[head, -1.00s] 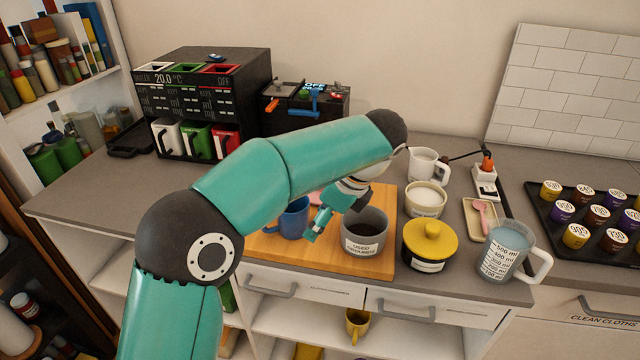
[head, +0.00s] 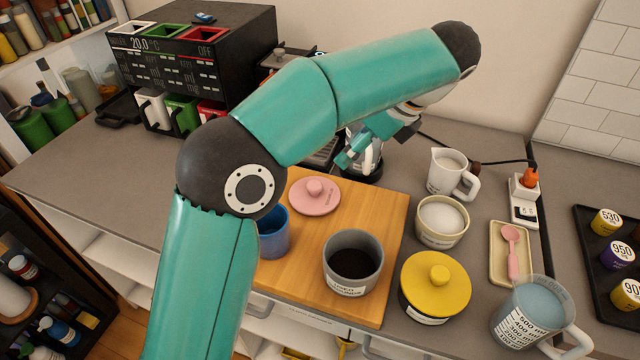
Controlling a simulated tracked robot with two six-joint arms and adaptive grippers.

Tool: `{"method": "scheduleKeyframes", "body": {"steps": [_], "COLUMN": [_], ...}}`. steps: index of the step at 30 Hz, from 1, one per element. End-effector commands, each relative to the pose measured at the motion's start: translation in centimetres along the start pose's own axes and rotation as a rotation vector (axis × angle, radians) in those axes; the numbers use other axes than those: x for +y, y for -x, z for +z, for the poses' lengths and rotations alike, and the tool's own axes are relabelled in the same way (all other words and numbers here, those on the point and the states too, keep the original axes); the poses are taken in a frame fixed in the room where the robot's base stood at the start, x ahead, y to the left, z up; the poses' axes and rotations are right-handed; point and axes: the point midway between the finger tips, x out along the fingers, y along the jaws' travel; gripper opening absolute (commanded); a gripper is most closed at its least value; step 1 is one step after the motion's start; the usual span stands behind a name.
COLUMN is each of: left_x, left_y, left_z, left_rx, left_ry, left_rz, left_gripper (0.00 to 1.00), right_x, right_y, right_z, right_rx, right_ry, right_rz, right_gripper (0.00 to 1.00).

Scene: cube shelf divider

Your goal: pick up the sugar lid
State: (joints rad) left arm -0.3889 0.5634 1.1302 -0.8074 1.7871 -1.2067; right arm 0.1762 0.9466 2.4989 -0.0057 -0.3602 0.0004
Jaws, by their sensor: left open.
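A round pink lid (head: 315,194) with a knob lies flat on the wooden board (head: 385,225), near its back left; its lettering is too small to read. An open cream pot of white sugar (head: 441,221) stands just right of the board. My left gripper (head: 372,148) is open and empty, above and behind the board, up and to the right of the pink lid. Its far parts are partly hidden by my arm. A yellow lid (head: 438,280) sits on a dark pot in front of the sugar pot. My right gripper is not in view.
A blue mug (head: 274,232) and a grey pot with dark contents (head: 352,262) stand on the board near the lid. A white jug (head: 450,174), a tray with a pink spoon (head: 512,252) and a measuring jug (head: 530,315) stand right. A black machine (head: 190,75) stands back left.

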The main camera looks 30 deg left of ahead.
Motion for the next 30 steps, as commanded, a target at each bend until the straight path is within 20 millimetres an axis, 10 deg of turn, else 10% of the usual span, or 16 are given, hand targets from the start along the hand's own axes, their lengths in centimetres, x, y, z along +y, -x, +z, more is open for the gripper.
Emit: {"method": "scheduleKeyframes", "body": {"steps": [15,30], "left_x": [0.7,0.6], "left_y": [-10.3,-15.2], "left_z": [0.9,1.0], "left_rx": [0.0,0.0], "left_ry": [0.021,0.022], "left_rz": [0.018,0.019], "left_gripper": [0.63,0.63], "right_x": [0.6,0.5], "right_y": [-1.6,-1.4], "right_z": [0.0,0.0], "right_rx": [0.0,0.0], "right_ry": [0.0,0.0], "right_rz": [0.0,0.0], "right_gripper": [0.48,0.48]}}
